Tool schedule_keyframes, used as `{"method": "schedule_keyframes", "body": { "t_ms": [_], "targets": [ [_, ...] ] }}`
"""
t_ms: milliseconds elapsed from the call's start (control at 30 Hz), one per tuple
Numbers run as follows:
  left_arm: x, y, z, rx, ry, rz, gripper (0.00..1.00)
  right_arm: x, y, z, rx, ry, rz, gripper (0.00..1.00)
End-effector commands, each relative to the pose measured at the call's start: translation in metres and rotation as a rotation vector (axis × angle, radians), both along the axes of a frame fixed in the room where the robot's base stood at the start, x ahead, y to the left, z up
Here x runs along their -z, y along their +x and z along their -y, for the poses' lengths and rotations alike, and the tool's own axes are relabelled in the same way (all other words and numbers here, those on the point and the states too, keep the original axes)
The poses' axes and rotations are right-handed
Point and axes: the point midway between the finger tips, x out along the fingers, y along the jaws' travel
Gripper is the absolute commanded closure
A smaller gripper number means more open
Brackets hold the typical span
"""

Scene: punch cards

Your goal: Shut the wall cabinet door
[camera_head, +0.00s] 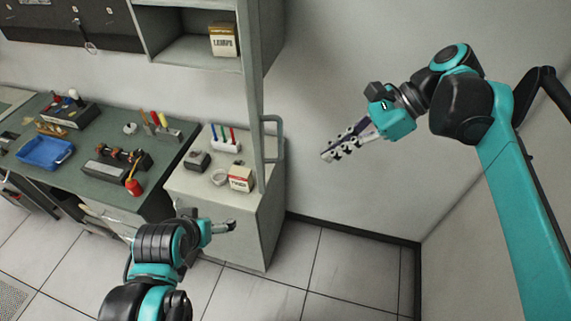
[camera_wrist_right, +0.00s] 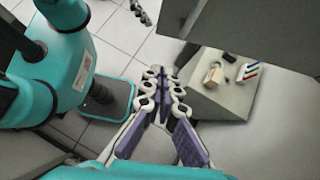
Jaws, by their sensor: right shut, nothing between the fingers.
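The wall cabinet (camera_head: 190,72) is at the top of the head view, with its compartment open to the front. Its door (camera_head: 252,95) stands open, seen almost edge-on, with a bar handle (camera_head: 279,140) on its right side. In the right wrist view a grey panel (camera_wrist_right: 178,18), apparently this door, is beyond my fingers. My right gripper (camera_head: 326,156) is shut and empty, right of the handle and apart from it; it also shows in the wrist view (camera_wrist_right: 166,78). My left gripper (camera_head: 233,226) is low, before the white cabinet; its finger opening is unclear.
A small box (camera_head: 223,40) stands in the wall cabinet. Below, a white base cabinet (camera_head: 250,225) carries a carton (camera_head: 241,179) and a pen rack (camera_head: 226,140). A green workbench (camera_head: 75,178) with tools and a blue tray (camera_head: 45,152) is at left. Floor at right is clear.

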Motion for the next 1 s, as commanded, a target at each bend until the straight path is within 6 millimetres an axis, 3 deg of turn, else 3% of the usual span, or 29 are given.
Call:
{"method": "schedule_keyframes", "body": {
  "t_ms": [167, 600, 800, 1000],
  "targets": [
    [-0.001, 0.000, 0.000, 0.000, 0.000, 0.000, 0.02, 0.010, 0.000, -0.011, 0.001, 0.005, -0.007, 1.00],
    [-0.012, 0.000, 0.000, 0.000, 0.000, 0.000, 0.02, 0.071, -0.003, -0.075, -0.001, 0.003, -0.004, 1.00],
    [-0.019, 0.000, 0.000, 0.000, 0.000, 0.000, 0.02, 0.069, -0.004, -0.102, -0.001, 0.002, -0.004, 1.00],
    [-0.021, 0.000, 0.000, 0.000, 0.000, 0.000, 0.02, 0.070, -0.004, -0.110, 0.001, 0.003, -0.004, 1.00]
  ]
}}
